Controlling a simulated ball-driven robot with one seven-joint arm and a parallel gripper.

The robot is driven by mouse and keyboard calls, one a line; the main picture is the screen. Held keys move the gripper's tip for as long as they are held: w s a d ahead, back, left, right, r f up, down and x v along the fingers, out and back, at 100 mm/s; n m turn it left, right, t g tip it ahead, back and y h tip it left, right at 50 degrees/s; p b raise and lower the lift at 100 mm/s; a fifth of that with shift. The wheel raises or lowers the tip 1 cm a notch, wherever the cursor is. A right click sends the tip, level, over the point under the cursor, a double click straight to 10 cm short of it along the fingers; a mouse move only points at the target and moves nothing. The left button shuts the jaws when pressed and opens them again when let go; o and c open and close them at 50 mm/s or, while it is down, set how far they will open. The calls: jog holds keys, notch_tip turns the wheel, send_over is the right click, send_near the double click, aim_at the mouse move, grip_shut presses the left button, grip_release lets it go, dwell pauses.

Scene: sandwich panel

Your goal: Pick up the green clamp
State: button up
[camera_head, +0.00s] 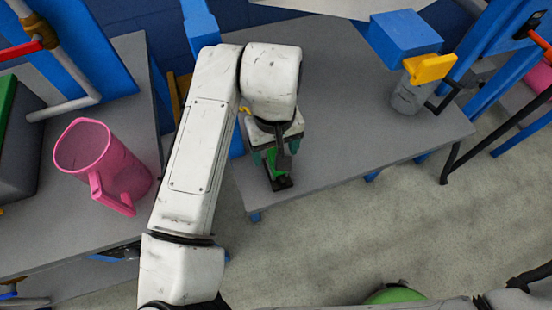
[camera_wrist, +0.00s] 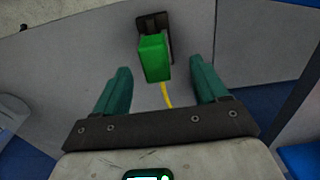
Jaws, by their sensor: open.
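The green clamp (camera_wrist: 155,58) has a green block-like body and a dark end, and it lies on the grey table near its front edge. In the head view the clamp (camera_head: 275,168) is partly hidden by my gripper. My gripper (camera_wrist: 162,82) is open, with its two teal fingers apart. The clamp's green body shows between and just beyond the fingertips in the wrist view. The fingers do not appear to touch it. In the head view my gripper (camera_head: 272,160) is right over the clamp.
A pink jug (camera_head: 103,165) stands on the left table. A grey container with a yellow top (camera_head: 428,68) and a blue box (camera_head: 405,34) are at the right table's back right. The table's middle right is clear.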

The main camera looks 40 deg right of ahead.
jog(key=shift+s+d+f, duration=0.1)
jog(key=shift+d+f, duration=0.05)
jog(key=shift+f, duration=1.3)
jog(key=shift+d+f, duration=0.15)
jog(key=shift+f, duration=1.25)
jog(key=shift+c, duration=0.4)
jog(key=c, duration=1.1)
jog(key=shift+c, duration=0.2)
jog(key=shift+r, duration=0.1)
